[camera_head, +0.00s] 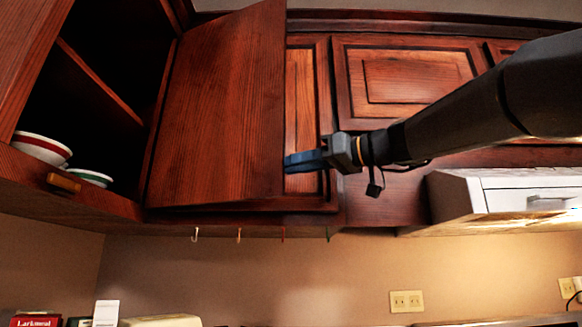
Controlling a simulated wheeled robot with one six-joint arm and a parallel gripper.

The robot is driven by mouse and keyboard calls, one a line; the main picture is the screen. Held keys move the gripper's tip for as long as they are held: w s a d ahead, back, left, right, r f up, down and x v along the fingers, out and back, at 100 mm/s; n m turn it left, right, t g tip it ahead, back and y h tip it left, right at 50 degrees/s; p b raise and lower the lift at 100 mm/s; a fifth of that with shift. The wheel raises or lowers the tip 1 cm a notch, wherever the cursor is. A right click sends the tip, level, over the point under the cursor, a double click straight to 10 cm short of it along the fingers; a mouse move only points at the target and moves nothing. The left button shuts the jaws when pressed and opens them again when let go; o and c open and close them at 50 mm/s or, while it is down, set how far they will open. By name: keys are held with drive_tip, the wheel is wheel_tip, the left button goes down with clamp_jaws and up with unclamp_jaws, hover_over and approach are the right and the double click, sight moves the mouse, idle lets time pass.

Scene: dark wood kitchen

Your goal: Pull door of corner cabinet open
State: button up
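The corner cabinet's wooden door (220,105) stands swung open in the head view, with its plain inner face towards me. The dark inside of the cabinet (115,50) shows to its left. My gripper (288,162), with blue fingers, comes in from the right and its tips are at the door's right-hand free edge. I see the fingers from the side, and their tips meet or pass behind that edge. No handle shows on this door, so I cannot tell whether the fingers hold anything.
Two bowls, one red-rimmed (42,147) and one green-rimmed (92,176), sit inside the cabinet. A small wooden handle (64,183) is at lower left. Closed cabinet doors (405,75) lie behind my arm. A white range hood (500,198) is at right. Small hooks hang underneath.

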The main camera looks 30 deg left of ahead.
drive_tip(key=d+b, duration=0.2)
drive_tip(key=d, duration=0.5)
drive_tip(key=shift+w+b, duration=0.15)
drive_tip(key=shift+b, duration=0.15)
drive_tip(key=shift+d, duration=0.1)
